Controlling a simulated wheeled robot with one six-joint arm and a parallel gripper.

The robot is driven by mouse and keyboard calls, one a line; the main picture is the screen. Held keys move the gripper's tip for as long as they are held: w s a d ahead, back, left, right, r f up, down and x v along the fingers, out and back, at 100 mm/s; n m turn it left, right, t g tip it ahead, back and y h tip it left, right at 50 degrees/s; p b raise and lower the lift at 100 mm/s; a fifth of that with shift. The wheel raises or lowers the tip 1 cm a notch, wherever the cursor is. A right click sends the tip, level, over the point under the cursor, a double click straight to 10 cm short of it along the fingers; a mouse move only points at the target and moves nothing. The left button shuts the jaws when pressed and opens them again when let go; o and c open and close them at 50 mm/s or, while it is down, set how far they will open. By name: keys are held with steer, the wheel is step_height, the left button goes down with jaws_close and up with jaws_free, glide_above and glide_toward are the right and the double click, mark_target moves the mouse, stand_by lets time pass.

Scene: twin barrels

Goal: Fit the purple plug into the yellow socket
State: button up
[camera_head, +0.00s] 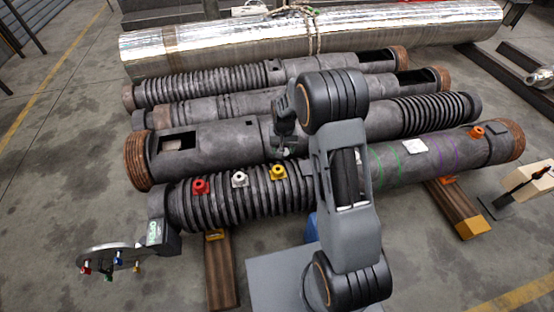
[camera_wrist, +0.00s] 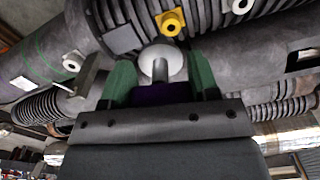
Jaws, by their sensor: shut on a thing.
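My gripper (camera_wrist: 162,80) is shut on the purple plug (camera_wrist: 160,94), whose dark purple body shows between the green fingers in the wrist view. A pale round disc and a grey metal pin show at the fingertips, apparently part of the plug. The yellow socket (camera_wrist: 171,22) is just beyond the fingertips and slightly right in that view, apart from the plug. In the head view the yellow socket (camera_head: 277,172) sits on the ribbed front barrel, left of my arm. The plug cannot be made out there.
On the ribbed barrel (camera_head: 245,203) are a white socket (camera_head: 239,179) and a red socket (camera_head: 201,187). An orange socket (camera_head: 477,132) sits at its far right. A round plate (camera_head: 103,255) with several coloured plugs stands at left. More barrels lie behind.

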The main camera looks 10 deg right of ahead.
steer(key=w+f+m+b, duration=0.3)
steer(key=w+f+b, duration=0.7)
steer(key=f+b, duration=0.2)
steer(key=shift+d+f+m+b, duration=0.3)
steer(key=shift+f+m, duration=0.1)
steer(key=shift+f, duration=0.65)
steer(key=shift+w, duration=0.1)
steer(key=shift+r, duration=0.1)
step_height(320, 180, down, 6)
steer(key=b, duration=0.3)
steer(key=shift+f+b, duration=0.8)
steer(key=shift+f, duration=1.05)
stand_by(1.0)
steer(key=o, duration=1.1)
steer(key=shift+c, duration=0.2)
